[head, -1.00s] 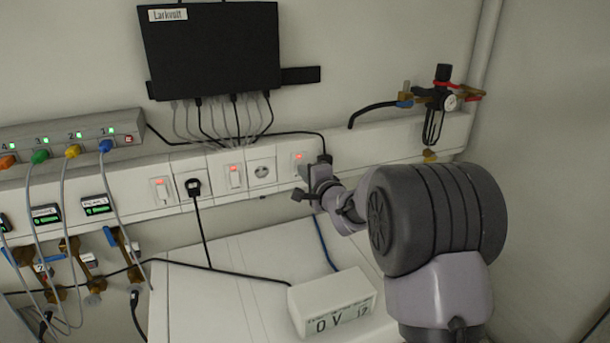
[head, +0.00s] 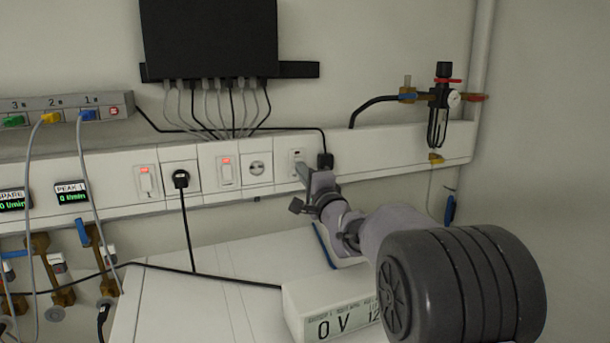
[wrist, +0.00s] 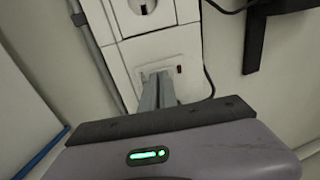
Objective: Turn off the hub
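The grey hub strip (head: 65,106) with numbered ports and coloured plugs is on the wall at the left; its port lamps look dark. A rocker switch (head: 298,156) at the right of the wall trunking has an unlit lamp, and my gripper (head: 302,171) is at it. In the wrist view, my gripper's fingers (wrist: 158,90) look closed together with nothing between them. They cover part of the switch plate (wrist: 187,66), so I cannot tell whether they touch the rocker.
Two other switches (head: 146,180) (head: 227,170) have lit red lamps. A black box (head: 208,38) with several cables hangs above. A white meter box (head: 330,300) lies on the worktop below. An air regulator (head: 440,105) is at the right.

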